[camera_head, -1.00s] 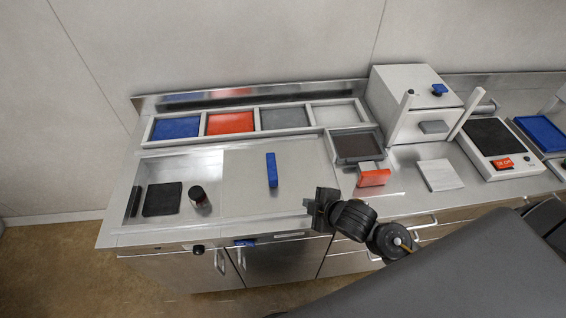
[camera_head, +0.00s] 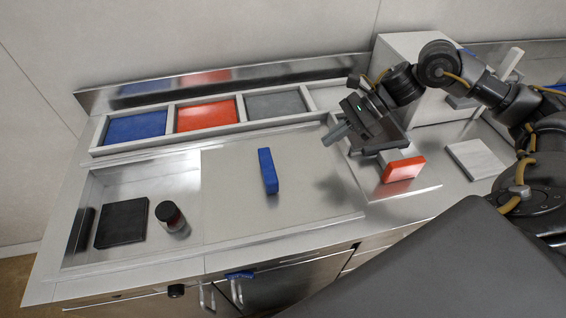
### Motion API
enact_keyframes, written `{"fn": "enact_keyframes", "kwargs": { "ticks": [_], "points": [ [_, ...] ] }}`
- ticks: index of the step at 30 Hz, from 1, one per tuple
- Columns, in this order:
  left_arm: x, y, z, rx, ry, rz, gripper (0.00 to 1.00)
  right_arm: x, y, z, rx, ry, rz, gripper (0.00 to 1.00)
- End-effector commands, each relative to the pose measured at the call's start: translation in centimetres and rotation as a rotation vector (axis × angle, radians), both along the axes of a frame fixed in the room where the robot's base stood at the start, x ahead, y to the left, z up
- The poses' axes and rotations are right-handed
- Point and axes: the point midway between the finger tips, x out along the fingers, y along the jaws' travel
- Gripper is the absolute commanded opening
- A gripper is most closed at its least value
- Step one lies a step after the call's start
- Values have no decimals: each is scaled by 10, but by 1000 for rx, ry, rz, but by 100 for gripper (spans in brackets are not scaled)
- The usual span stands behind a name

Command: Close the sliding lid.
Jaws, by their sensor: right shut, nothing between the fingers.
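The sliding lid (camera_head: 235,200) is a flat pale metal panel on the counter, with an upright blue handle (camera_head: 268,171) on it. It covers the right part of a recessed well (camera_head: 150,185), whose left part is uncovered. In the well are a black square pad (camera_head: 122,223) and a small dark jar (camera_head: 170,216). My right gripper (camera_head: 338,134) is shut and empty. It is above the counter, to the right of the blue handle and apart from it. My left gripper is not in view.
A row of trays, blue (camera_head: 137,126), red (camera_head: 207,115) and grey (camera_head: 275,104), lies behind the lid. A red-orange block (camera_head: 403,169) and a pale square plate (camera_head: 474,159) are to the right. A white box (camera_head: 400,55) stands behind my right arm.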

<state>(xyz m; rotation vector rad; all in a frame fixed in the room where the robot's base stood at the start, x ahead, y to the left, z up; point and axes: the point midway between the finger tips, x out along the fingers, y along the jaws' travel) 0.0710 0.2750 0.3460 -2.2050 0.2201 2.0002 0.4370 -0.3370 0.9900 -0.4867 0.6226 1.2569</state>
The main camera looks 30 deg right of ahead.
Motion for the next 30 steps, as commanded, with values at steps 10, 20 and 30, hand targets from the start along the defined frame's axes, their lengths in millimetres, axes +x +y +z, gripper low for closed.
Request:
{"fn": "enact_keyframes", "kwargs": {
  "ticks": [10, 20, 30],
  "points": [
    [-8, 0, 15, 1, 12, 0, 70, 6, 26, -18, 6, 4, 2, 0],
    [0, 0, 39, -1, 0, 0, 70, 18, 74, -64, 6, 3, -3, 0],
    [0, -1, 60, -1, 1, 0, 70, 28, 109, -65, 4, 0, -3, 0]
  ]
}}
